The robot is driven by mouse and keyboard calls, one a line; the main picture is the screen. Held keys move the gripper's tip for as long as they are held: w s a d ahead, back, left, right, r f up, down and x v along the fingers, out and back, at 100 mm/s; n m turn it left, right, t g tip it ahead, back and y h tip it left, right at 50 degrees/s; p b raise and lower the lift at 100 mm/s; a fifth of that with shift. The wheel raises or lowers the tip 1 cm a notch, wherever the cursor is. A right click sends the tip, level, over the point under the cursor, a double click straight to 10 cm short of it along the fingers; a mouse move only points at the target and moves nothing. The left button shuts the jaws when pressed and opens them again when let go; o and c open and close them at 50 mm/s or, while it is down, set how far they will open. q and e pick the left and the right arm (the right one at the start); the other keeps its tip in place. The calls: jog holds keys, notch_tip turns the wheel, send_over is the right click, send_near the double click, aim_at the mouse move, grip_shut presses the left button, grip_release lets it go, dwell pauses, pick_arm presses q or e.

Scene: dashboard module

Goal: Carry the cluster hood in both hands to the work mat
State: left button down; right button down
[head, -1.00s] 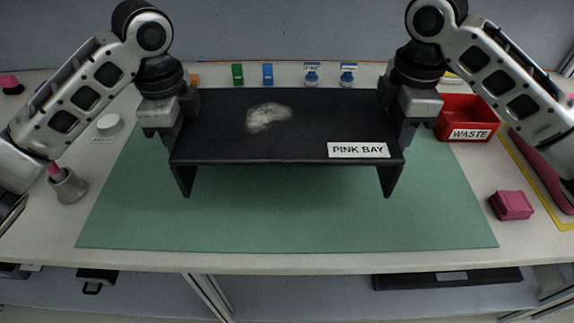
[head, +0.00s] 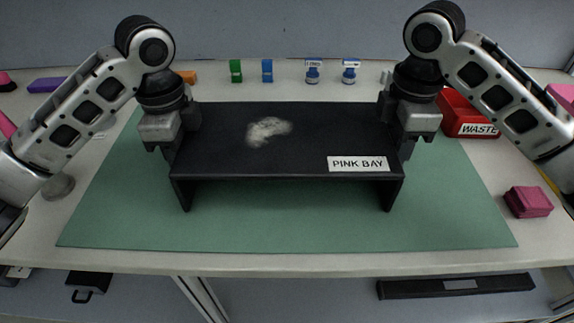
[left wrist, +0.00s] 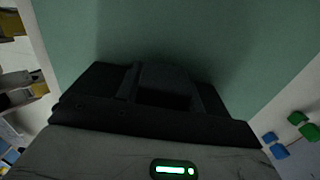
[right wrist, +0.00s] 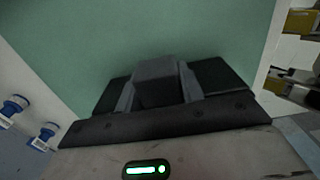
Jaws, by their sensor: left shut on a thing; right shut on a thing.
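The cluster hood (head: 230,150) is a wide black piece with two downturned legs, a pale dusty smudge on top and a "PINK BAY" label at its front right. It is level over the green work mat (head: 290,228); I cannot tell whether its legs touch the mat. My left gripper (head: 172,150) is shut on the hood's left end, and my right gripper (head: 404,148) is shut on its right end. Both wrist views show dark jaws over the mat, the left wrist view (left wrist: 165,85) and the right wrist view (right wrist: 160,82); the grip points are mostly hidden.
Small green (head: 236,71) and blue (head: 267,71) blocks and two blue-capped bottles (head: 312,71) line the back. The mat's front is clear.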

pick_arm(q)
jog(key=c, duration=0.9)
grip_release()
jog(key=shift+p, duration=0.3)
pick_arm(e)
jog(key=c, duration=0.9)
grip_release()
pick_arm(q)
jog(key=shift+r, duration=0.15)
notch_tip(320, 180, up, 12)
jog(key=shift+f, duration=0.25)
jog(key=shift+r, duration=0.15)
pick_arm(e)
jog(key=shift+r, duration=0.3)
notch_tip(320, 180, up, 12)
jog(key=shift+f, duration=0.25)
